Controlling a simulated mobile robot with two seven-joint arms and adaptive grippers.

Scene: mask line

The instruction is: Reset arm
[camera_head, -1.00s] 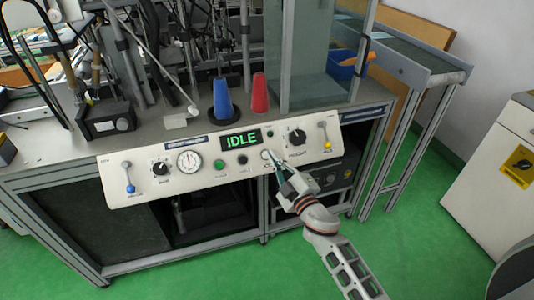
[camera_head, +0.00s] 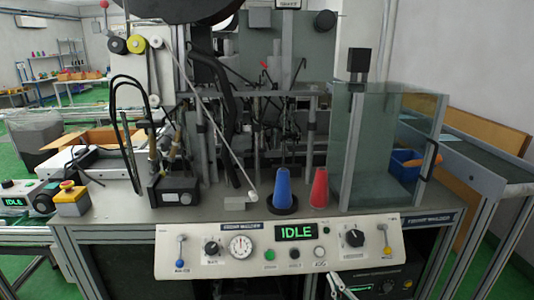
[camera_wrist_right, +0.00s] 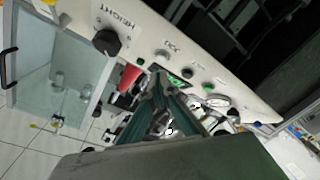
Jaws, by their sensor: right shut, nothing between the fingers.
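My right gripper (camera_head: 340,284) shows at the bottom edge of the head view, just at the lower edge of the white control panel (camera_head: 215,265). Its fingers are shut with nothing between them. In the right wrist view, the dark green fingers (camera_wrist_right: 158,88) point toward the panel (camera_wrist_right: 150,30) and its lit display (camera_wrist_right: 172,79). In the head view the display (camera_head: 296,232) reads IDLE in green. Most of my right arm is out of the head view. My left gripper is not in view.
A blue cone (camera_head: 282,188) and a red cone (camera_head: 319,187) stand behind the panel. A glass enclosure (camera_head: 385,150) stands to their right. The panel carries a gauge (camera_head: 241,245), a blue-tipped lever (camera_head: 180,252) and a yellow-tipped lever (camera_head: 387,240). A conveyor (camera_head: 475,165) is at the right.

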